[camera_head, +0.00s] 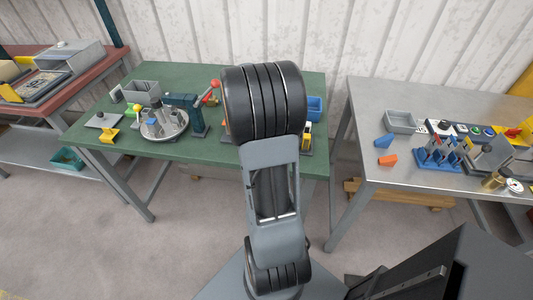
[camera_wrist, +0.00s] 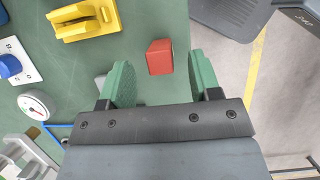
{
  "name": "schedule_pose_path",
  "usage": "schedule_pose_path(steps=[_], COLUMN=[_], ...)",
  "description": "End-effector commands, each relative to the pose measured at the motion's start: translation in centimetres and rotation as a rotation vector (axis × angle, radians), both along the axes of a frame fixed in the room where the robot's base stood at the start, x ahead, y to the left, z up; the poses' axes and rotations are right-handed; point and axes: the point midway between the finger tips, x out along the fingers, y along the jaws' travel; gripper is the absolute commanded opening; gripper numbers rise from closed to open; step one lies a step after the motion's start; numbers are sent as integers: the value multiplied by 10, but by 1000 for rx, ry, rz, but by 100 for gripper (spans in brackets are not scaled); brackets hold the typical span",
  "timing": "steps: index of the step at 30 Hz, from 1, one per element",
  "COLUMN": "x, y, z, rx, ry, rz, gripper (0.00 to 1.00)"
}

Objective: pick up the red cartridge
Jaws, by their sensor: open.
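In the wrist view the red cartridge (camera_wrist: 159,57) is a small red block lying on a green surface (camera_wrist: 150,20). My gripper (camera_wrist: 160,72) has two green fingers spread wide, with nothing held between them. The cartridge shows in line with the gap between the fingers, a little nearer the left one, and looks apart from both. How far the fingertips are above it I cannot tell. In the head view my arm hides my gripper, and I cannot make out the cartridge.
In the wrist view a yellow fixture (camera_wrist: 85,20) stands left of the cartridge, with a blue button (camera_wrist: 9,66) and a round gauge (camera_wrist: 33,106) farther left. The head view shows a green table (camera_head: 200,76) and a metal table (camera_head: 375,92).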

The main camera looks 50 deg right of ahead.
Motion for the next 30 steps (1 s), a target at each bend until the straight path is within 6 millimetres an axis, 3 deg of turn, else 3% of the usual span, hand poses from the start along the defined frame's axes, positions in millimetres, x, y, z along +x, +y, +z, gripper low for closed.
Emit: schedule_pose_path(steps=[9, 20, 30], x=[-12, -15, -14], y=[-7, -8, -9], z=[-39, -45, -45], rx=[3, 1, 1], ry=[3, -1, -1], rz=[-2, -1, -1], gripper=[57, 57, 26])
